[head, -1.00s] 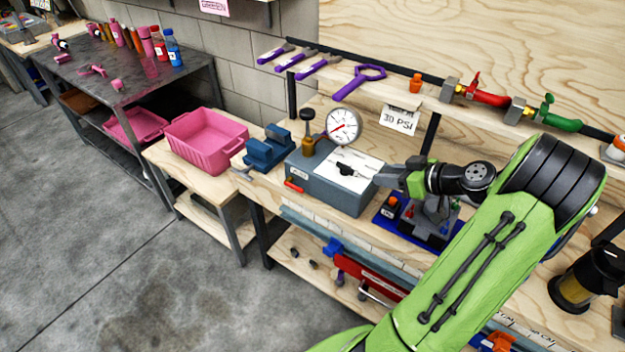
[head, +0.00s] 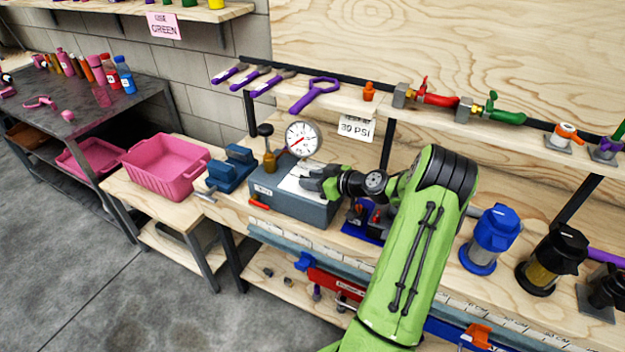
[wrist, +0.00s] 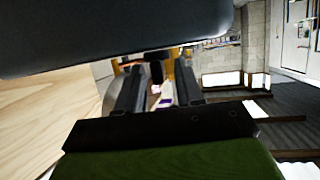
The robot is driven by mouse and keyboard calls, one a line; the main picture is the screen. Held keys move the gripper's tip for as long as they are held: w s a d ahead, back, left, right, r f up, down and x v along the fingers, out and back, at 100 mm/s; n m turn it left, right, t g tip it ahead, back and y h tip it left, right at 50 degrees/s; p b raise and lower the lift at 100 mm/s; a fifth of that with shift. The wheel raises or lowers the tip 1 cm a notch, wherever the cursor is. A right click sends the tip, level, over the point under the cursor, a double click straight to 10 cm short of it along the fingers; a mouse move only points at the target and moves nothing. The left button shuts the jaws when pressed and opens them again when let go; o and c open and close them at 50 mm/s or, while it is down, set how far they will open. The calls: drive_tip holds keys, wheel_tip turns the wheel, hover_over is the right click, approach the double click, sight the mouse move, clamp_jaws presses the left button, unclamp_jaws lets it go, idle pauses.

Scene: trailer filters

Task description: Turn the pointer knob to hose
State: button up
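The grey box (head: 290,205) with a white label plate (head: 290,184) on top stands on the wooden bench. In the head view my gripper (head: 310,181) is over the right part of this plate, coming from the right. It covers the place of the black pointer knob, so I cannot tell where the knob points or whether I touch it. In the wrist view the two dark fingers (wrist: 158,90) stand apart with a gap between them. No held thing is clear there. The word hose is not readable.
A round pressure gauge (head: 302,139) and a brass fitting with a black handle (head: 266,148) rise behind the box. A blue vise (head: 232,168) and a pink bin (head: 166,168) are to the left. Blue (head: 490,240) and black (head: 553,255) filter housings stand at the right.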

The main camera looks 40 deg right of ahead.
drive_tip(key=shift+c, duration=0.3)
clamp_jaws()
